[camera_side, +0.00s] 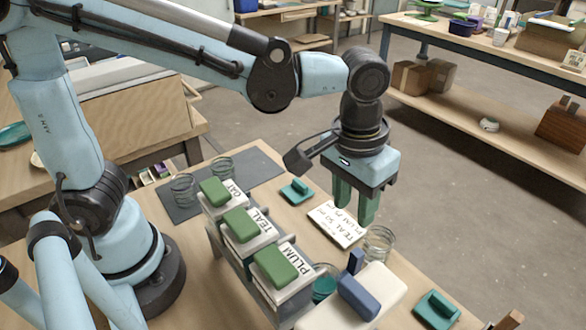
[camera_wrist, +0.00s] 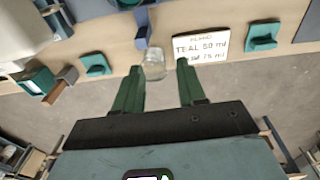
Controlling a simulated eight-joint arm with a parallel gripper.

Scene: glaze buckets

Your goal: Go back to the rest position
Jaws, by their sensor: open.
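My gripper (camera_side: 353,212) is open, with its two green fingers pointing down and apart. It hangs above the right part of the wooden table, near a white card (camera_side: 338,226) that reads teal 50 ml and plum 75 ml. Nothing shows between the fingers in the side view. In the wrist view my gripper (camera_wrist: 160,68) is also open, with a clear glass jar (camera_wrist: 154,62) seen beyond the fingertips and the card (camera_wrist: 201,46) to its right. Three containers with green lids stand in a row, labelled OAT (camera_side: 233,188), TEAL (camera_side: 257,220) and PLUM (camera_side: 288,254).
A jar with teal liquid (camera_side: 325,287) stands beside PLUM, by a white block with a blue handled piece (camera_side: 360,296). Teal handled pieces (camera_side: 297,191) (camera_side: 437,309) lie on the table. Two jars (camera_side: 184,190) stand on a dark mat (camera_side: 258,165).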

